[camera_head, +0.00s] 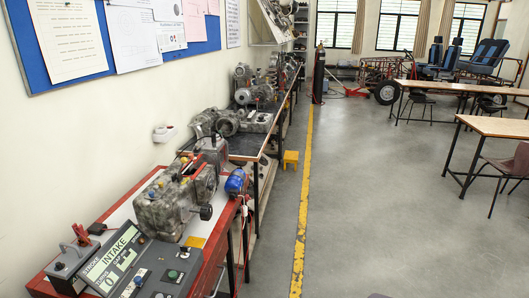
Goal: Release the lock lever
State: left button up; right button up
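I cannot make out a lock lever for certain. A red kart-like frame (372,68) with a dark wheel (387,92) and blue seats (486,53) stands far off at the back right, too small to show a lever. On the near left bench, a grey box (68,265) carries a small red-handled part (80,236); I cannot tell what it is. Neither of my grippers shows clearly.
A red-edged bench (214,262) with an engine unit (168,203) and a control panel (165,272) runs along the left wall. Wooden tables (497,126) and chairs stand at right. The grey floor (370,200) between is clear. A small yellow stool (291,158) stands beside the benches.

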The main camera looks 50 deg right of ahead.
aim_at(183, 160)
jog(key=l+z, duration=0.1)
jog(key=z, duration=1)
